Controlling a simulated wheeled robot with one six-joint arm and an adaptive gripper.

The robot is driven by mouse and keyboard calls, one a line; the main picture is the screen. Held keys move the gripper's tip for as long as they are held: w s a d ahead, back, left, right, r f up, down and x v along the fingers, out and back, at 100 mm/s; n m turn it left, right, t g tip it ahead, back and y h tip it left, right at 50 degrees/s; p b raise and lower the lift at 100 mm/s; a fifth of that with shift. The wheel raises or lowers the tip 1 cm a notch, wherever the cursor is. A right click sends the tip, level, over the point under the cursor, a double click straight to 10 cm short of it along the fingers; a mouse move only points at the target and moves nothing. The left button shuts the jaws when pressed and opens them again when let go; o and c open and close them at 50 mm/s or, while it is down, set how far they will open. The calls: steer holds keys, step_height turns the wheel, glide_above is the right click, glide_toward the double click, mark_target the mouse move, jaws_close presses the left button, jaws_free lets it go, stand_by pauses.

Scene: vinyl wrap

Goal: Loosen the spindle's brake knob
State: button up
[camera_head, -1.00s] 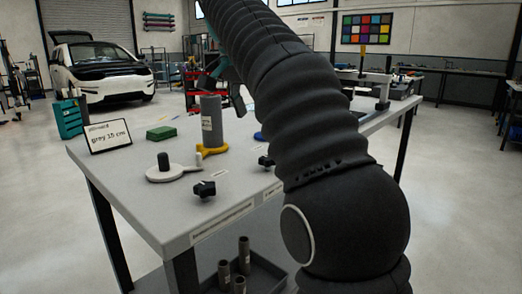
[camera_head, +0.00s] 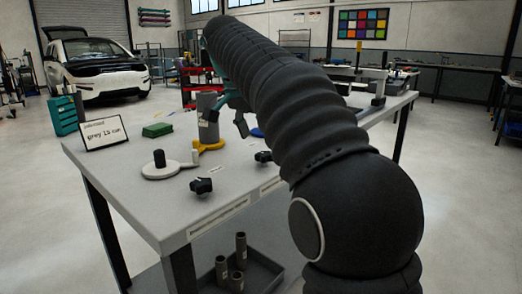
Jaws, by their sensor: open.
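A white-based spindle (camera_head: 160,170) with a short black post stands bare at the table's left. A yellow-based spindle (camera_head: 209,145) behind it carries an upright grey roll (camera_head: 208,128). A black brake knob (camera_head: 201,186) sits at the front edge by the white spindle. A second black brake knob (camera_head: 263,156) sits further right, near the yellow one. My gripper (camera_head: 228,120) is open, with teal and dark fingers pointing down. It overlaps the roll's right side in this view; I cannot tell whether it touches. A blue base (camera_head: 257,133) is mostly hidden by my arm.
The grey table (camera_head: 120,185) holds a green block (camera_head: 157,130) and a sign (camera_head: 103,133) reading "grey 15 cm". A dark tray (camera_head: 262,275) with several brown tubes is below the table. My arm hides much of the table's right half.

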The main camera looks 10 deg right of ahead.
mark_target(263, 154)
steer(key=shift+x, duration=2.6)
steer(key=c, duration=1.1)
